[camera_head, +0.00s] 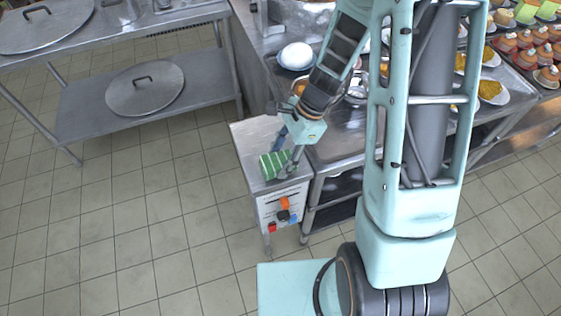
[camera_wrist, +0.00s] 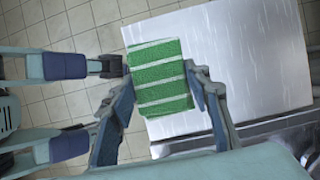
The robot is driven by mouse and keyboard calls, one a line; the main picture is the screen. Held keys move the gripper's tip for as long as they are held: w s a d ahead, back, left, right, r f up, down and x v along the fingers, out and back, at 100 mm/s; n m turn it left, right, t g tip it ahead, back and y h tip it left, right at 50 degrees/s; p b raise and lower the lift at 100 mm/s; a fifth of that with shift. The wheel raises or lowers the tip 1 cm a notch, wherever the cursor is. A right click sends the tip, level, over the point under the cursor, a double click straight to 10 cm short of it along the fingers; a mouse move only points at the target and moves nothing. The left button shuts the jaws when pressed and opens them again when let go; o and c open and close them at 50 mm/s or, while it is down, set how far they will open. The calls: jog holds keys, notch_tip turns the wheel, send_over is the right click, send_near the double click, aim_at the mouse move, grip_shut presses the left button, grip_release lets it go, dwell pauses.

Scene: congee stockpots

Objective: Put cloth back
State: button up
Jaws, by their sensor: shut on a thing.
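The cloth (camera_head: 269,166) is green with pale stripes and looks like a folded block. In the wrist view the cloth (camera_wrist: 160,80) lies between the two fingers of my gripper (camera_wrist: 163,92), which are shut on it from both sides. In the head view my gripper (camera_head: 284,158) is over the small steel-topped stand (camera_head: 246,138). The cloth appears at or just above that top; I cannot tell whether it touches. In the wrist view the bare steel top (camera_wrist: 245,60) spreads to the right of the cloth.
The stand's front carries an orange, a black, a red and a blue part (camera_head: 284,214). A steel counter (camera_head: 335,150) with bowls and plates adjoins at the right. A steel table with pot lids (camera_head: 144,88) stands at the left. Tiled floor (camera_head: 130,220) is clear between.

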jog(key=shift+f, duration=0.85)
jog(key=shift+f, duration=0.15)
jog(key=o, duration=1)
jog(key=shift+o, duration=0.2)
jog(key=shift+r, duration=0.25)
jog(key=v, duration=1.2)
jog(key=shift+d+p, duration=0.15)
jog(key=shift+p, duration=0.25)
jog(key=shift+f, duration=0.1)
